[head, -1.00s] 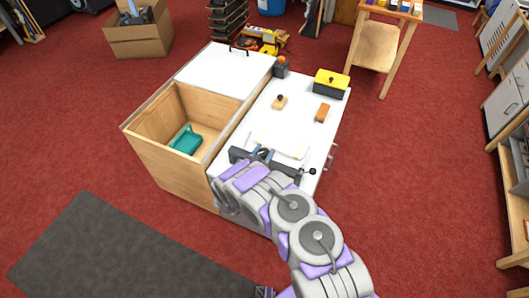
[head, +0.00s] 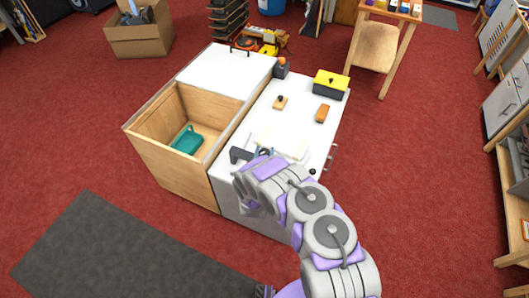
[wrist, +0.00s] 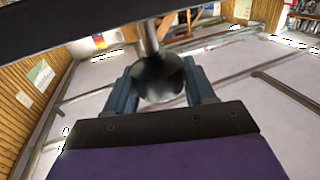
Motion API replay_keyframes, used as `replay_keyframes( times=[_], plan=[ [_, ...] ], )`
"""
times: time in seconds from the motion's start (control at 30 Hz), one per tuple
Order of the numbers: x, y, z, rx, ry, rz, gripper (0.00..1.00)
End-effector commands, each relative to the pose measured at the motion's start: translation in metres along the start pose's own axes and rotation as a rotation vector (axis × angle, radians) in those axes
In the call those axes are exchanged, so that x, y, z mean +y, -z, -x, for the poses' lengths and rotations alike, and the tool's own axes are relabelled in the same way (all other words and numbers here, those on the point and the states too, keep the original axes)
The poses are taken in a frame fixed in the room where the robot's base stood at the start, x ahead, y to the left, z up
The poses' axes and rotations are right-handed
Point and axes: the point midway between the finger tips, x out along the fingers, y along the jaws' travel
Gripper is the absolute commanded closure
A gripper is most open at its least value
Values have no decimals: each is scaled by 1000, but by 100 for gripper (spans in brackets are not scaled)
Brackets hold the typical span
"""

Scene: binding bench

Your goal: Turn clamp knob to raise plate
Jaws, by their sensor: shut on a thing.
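The clamp knob (wrist: 158,80) is a dark round ball in the wrist view, on a metal shaft (wrist: 148,38) that meets a dark bar (wrist: 75,18) across the top. My gripper (wrist: 161,88) is shut on the knob, with a blue finger on each side. In the head view my gripper (head: 264,153) is at the front of the white bench top, and my arm hides the knob. The left end of the dark clamp bar (head: 240,155) shows beside it. I cannot make out the plate clearly.
Pale pads (head: 297,149) lie behind the clamp. A small black ball (head: 312,171) shows right of my arm. A wooden bin (head: 157,140) with a teal object (head: 187,139) adjoins on the left.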

Motion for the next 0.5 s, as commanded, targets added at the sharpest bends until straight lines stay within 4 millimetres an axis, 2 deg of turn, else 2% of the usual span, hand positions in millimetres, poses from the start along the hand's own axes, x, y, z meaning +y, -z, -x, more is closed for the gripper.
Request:
replay_keyframes(
  times=[0.27,0.3,0.5],
  plan=[
    [-1,-4,2,-8,7,1,76],
    [-1,-4,2,-9,7,1,44],
    [-1,-2,2,-5,5,1,26]
  ],
)
